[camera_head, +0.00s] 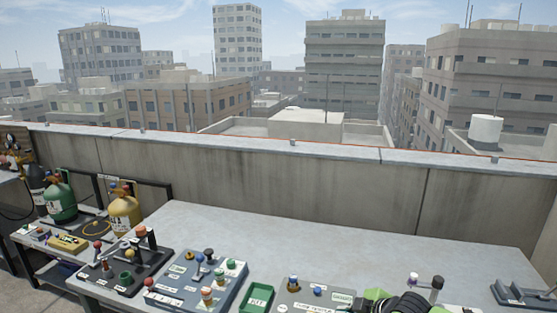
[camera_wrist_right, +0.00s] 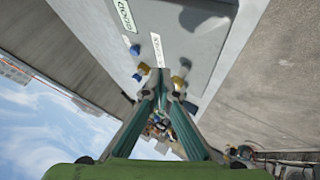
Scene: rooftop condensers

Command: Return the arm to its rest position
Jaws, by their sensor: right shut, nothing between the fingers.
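My right gripper (camera_wrist_right: 161,88) shows in the right wrist view, its two teal fingers converging to closed tips with nothing held between them. Beyond the tips lies a pale grey panel face (camera_wrist_right: 178,45) with small labels and blue and tan knobs. In the head view, a green and black part of what looks like my right arm (camera_head: 400,302) shows at the bottom edge, low over the grey workbench (camera_head: 330,235). The right fingers cannot be made out there. My left gripper is in neither view.
Panels with knobs and levers (camera_head: 195,280) line the bench's front edge, beside a green tray (camera_head: 257,297). A black stand (camera_head: 525,295) is at the right. Green (camera_head: 60,203) and yellow (camera_head: 123,215) cylinders stand left. A concrete parapet (camera_head: 300,180) runs behind; the bench's rear is clear.

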